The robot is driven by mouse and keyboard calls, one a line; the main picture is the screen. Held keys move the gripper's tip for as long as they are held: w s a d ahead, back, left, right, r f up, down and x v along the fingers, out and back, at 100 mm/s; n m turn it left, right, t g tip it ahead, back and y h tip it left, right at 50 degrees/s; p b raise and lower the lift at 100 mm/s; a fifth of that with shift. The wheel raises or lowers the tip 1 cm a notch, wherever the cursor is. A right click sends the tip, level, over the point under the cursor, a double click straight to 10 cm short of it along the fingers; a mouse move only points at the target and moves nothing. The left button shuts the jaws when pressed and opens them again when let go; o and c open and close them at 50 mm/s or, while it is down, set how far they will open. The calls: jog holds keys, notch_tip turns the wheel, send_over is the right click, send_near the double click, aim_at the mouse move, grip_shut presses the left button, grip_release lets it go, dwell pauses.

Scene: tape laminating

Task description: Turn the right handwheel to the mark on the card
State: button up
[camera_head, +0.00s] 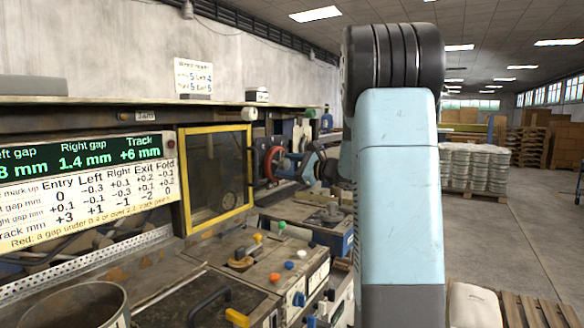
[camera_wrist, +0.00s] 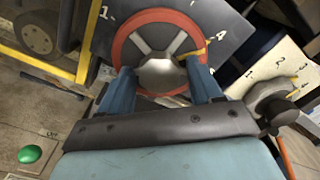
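A handwheel with a red rim (camera_wrist: 123,45), pale spokes and a silver hub sits on a dark plate marked 1 and 4 in the wrist view. A yellow pointer (camera_wrist: 194,51) on it lies near the 4. My gripper (camera_wrist: 160,68) has its two blue fingers apart, one on each side of the hub; I cannot tell if they touch it. A red wheel (camera_head: 270,164) also shows in the head view, partly hidden. The card (camera_head: 80,200) carries a table of entries below a green display (camera_head: 85,155) reading right gap 1.4 mm and track +6 mm.
A white plate (camera_wrist: 270,72) numbered 1 to 4 with a grey knob (camera_wrist: 272,100) stands close to the right of my gripper. A yellow-framed window (camera_head: 217,172) is left of the wheel. A green button (camera_wrist: 30,154) is on the bench below. My arm blocks the middle of the head view.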

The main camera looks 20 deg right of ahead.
jog(key=c, duration=0.9)
jog(key=shift+d, duration=0.25)
jog(key=shift+a, duration=0.1)
jog(key=shift+a+r+m, duration=0.1)
jog(key=shift+m, duration=0.6)
jog(key=m, duration=0.3)
jog(key=shift+r+m, duration=0.1)
jog(key=shift+m, duration=1.5)
